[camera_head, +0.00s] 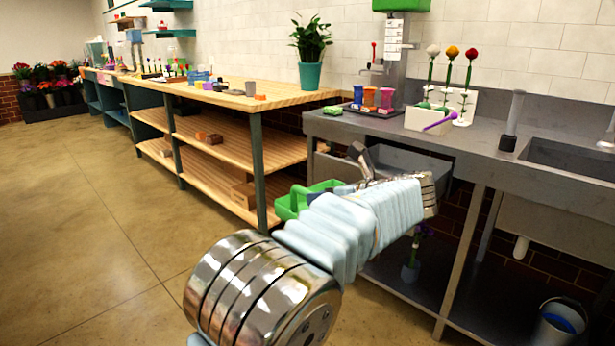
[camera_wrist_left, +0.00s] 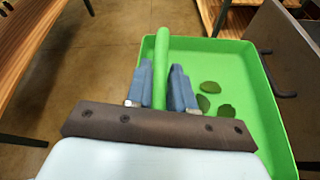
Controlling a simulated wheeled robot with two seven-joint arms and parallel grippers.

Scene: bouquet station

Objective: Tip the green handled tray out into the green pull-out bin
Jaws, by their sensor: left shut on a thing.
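The green handled tray (camera_head: 286,209) hangs in the air between the wooden bench and the metal counter. In the left wrist view the tray (camera_wrist_left: 240,75) looks about level, with a few dark green leaves (camera_wrist_left: 227,112) on its floor. My left gripper (camera_wrist_left: 161,90) is shut around the tray's green handle (camera_wrist_left: 161,50). In the head view my left gripper (camera_head: 345,189) is partly hidden by my own arm. A grey pull-out (camera_head: 410,160) stands open under the counter, just beyond the wrist. I see no green in it and cannot tell if it is the bin. My right gripper is not in view.
The metal counter (camera_head: 480,150) holds cups in a dark tray (camera_head: 372,110) and a white flower holder (camera_head: 428,121). The wooden bench (camera_head: 235,95) and its shelves stand left of the tray. A bucket (camera_head: 560,322) sits low at right. The floor at left is clear.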

